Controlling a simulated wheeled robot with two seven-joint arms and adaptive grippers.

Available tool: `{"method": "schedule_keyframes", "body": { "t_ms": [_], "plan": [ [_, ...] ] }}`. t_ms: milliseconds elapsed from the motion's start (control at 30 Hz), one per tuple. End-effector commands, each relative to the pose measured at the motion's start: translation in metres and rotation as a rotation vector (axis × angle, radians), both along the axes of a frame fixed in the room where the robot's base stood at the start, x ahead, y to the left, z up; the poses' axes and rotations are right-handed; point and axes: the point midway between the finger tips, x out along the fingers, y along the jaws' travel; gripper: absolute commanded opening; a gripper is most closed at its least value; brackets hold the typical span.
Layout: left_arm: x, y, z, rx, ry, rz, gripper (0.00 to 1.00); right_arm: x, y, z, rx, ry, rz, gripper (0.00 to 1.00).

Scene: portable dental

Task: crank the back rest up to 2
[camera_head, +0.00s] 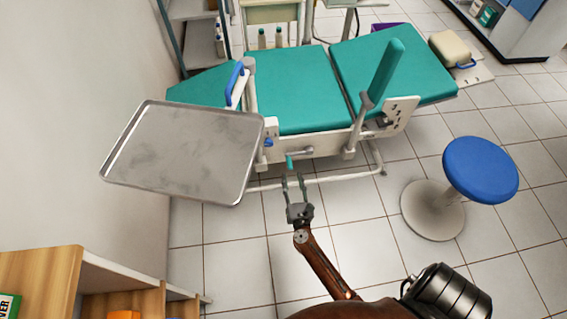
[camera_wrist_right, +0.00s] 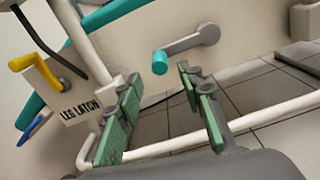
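The teal chair (camera_head: 300,95) has several padded sections; the right-hand section (camera_head: 385,60) looks like the back rest. A grey crank with a teal grip (camera_head: 289,161) is on the near side of the frame. In the right wrist view, the crank arm (camera_wrist_right: 196,40) runs to its teal grip (camera_wrist_right: 160,62). My right gripper (camera_head: 294,184) is open and empty just below the crank; its fingers (camera_wrist_right: 160,112) are apart, with the grip beyond them. A white plate (camera_head: 400,114) with dark marks is on the frame; its marks are unreadable. My left gripper is out of view.
A metal tray (camera_head: 185,150) stands left of the crank. A "LEG LATCH" label (camera_wrist_right: 80,110) and yellow handle (camera_wrist_right: 35,75) are left in the wrist view. A blue stool (camera_head: 480,168) is at right. Shelves (camera_head: 100,285) are at lower left. Floor between is clear.

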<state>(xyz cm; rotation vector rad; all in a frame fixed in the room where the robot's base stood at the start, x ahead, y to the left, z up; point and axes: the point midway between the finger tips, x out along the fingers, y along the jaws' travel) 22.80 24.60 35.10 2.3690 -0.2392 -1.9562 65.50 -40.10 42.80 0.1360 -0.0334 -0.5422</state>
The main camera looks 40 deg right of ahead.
Motion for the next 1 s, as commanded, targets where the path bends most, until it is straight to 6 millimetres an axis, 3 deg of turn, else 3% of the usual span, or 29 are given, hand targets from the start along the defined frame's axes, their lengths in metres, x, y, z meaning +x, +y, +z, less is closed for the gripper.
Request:
{"method": "schedule_keyframes", "body": {
  "t_ms": [500,900,1000],
  "plan": [
    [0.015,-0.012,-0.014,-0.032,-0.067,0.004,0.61,0.059,-0.036,0.002,0.014,-0.015,-0.005,0.35],
    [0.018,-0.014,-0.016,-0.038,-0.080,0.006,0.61,0.067,-0.041,0.003,0.014,-0.014,-0.005,0.35],
    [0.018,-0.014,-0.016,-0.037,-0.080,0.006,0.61,0.066,-0.041,0.003,0.014,-0.014,-0.005,0.29]
  ]
}}
